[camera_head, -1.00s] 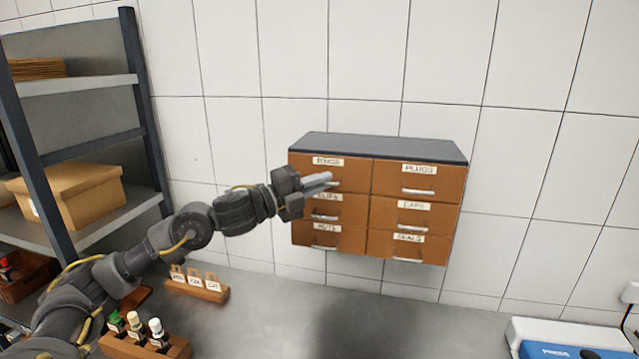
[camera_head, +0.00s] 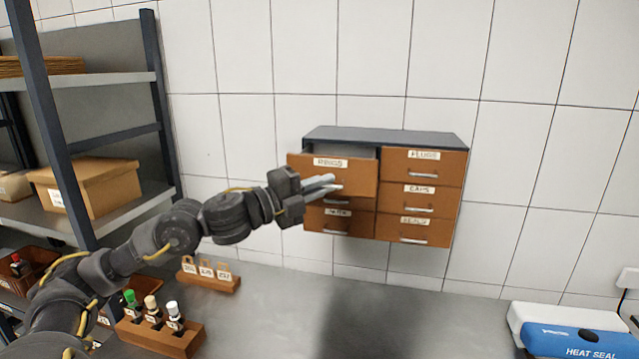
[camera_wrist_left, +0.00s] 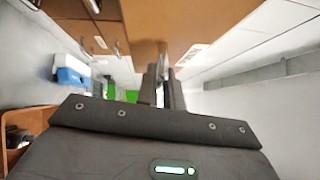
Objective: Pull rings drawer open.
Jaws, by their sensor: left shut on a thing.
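The rings drawer (camera_head: 345,175) is the top left drawer of a brown wall cabinet (camera_head: 385,138) with a dark top. It stands out from the cabinet front, and its dark inside shows behind its front panel. My left gripper (camera_head: 330,186) is at the lower part of this drawer front, shut on its handle. The fingers hide most of the handle in the head view. In the left wrist view, the fingers (camera_wrist_left: 164,82) meet the brown drawer front (camera_wrist_left: 175,22). My right gripper is not in view.
The drawers for plugs (camera_head: 423,163), caps and seals on the right are closed. Below stands a grey bench (camera_head: 330,310) with a bottle rack (camera_head: 160,335), a small tag holder (camera_head: 208,277) and a blue heat sealer (camera_head: 575,343). A shelf (camera_head: 80,205) stands at the left.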

